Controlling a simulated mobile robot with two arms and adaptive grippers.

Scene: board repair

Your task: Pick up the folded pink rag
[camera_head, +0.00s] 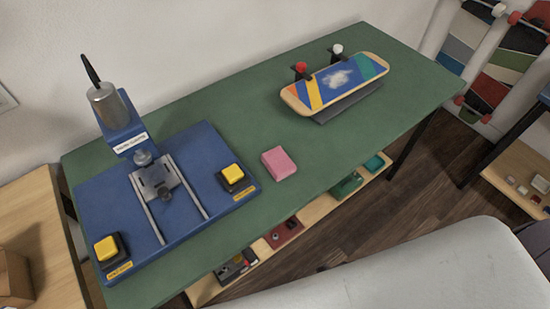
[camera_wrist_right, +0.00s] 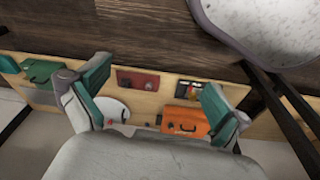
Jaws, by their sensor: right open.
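The folded pink rag (camera_head: 279,163) lies flat on the green-topped table (camera_head: 235,110), just right of the blue press machine's base. Nothing in the head view touches it. My right gripper (camera_wrist_right: 150,95) shows in the right wrist view, with its two green-padded fingers wide apart and nothing between them. It points toward the low shelf and floor, and the rag is not in that view. Neither gripper shows in the head view, and my left gripper is not seen.
A blue press (camera_head: 120,125) with yellow buttons (camera_head: 233,173) stands left of the rag. A skateboard deck (camera_head: 335,82) sits on a stand to the right. A low wooden shelf (camera_wrist_right: 150,104) holds a green box (camera_wrist_right: 45,72) and an orange case (camera_wrist_right: 188,122). Bare tabletop surrounds the rag's right side.

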